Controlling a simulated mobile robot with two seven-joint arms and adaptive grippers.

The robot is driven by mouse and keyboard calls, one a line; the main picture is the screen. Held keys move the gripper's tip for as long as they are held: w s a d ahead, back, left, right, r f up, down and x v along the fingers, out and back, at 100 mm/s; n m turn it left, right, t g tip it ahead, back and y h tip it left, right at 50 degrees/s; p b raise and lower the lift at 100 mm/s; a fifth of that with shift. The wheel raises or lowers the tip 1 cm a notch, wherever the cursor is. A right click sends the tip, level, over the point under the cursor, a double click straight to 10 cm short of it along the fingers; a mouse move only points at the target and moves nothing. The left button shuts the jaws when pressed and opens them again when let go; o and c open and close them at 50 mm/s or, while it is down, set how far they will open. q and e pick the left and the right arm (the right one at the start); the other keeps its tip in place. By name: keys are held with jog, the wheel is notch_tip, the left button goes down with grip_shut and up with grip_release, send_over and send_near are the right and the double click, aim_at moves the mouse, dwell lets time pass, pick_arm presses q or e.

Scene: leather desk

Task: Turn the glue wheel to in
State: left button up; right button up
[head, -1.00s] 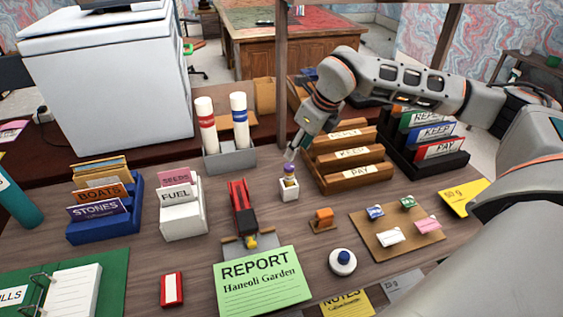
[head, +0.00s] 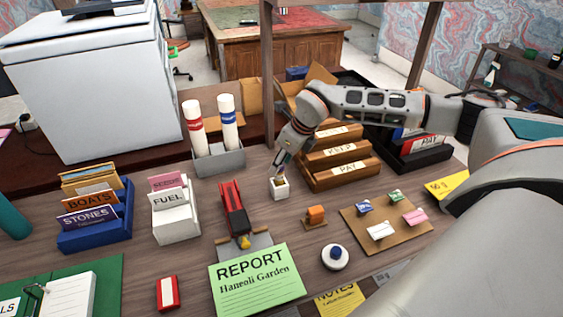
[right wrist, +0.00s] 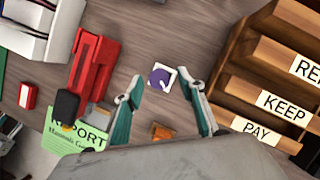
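A small white square holder (head: 280,190) stands on the desk in front of the wooden letter rack. In the right wrist view the holder (right wrist: 172,70) has a round purple top (right wrist: 160,77), which looks like the glue wheel. My right gripper (head: 277,173) points down just over the holder and largely hides its top in the head view. In the right wrist view my right gripper (right wrist: 164,84) is open, its two teal-padded fingers apart on either side of the purple top, with nothing between them gripped. My left gripper is not in view.
A wooden letter rack (head: 343,180) stands close to the right of the holder. A red stapler-like tool (head: 234,208) lies to its left, and a small orange item (head: 316,214) sits in front. A grey stand (head: 220,160) with two white tubes is behind left.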

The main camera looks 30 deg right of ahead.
grip_shut()
jog(key=shift+a+m, duration=0.1)
jog(key=shift+m, duration=0.5)
jog(key=shift+a+m+h+b, duration=0.1)
jog(key=shift+m+h+b, duration=0.35)
jog(key=shift+m, duration=0.15)
jog(key=m+h, duration=0.1)
jog(key=m, duration=0.1)
jog(key=shift+a+m+b, duration=0.1)
jog(key=shift+m+b, duration=0.25)
jog(key=shift+m, duration=0.05)
jog(key=m+h, duration=0.1)
jog(key=m, duration=0.2)
jog(key=shift+a+m+h, duration=0.1)
jog(key=shift+m+h, duration=0.15)
jog(key=shift+m, duration=0.05)
jog(key=shift+w+a+m+g+h, duration=0.1)
jog(key=shift+m+g+h, duration=0.4)
jog(key=shift+m, duration=1.4)
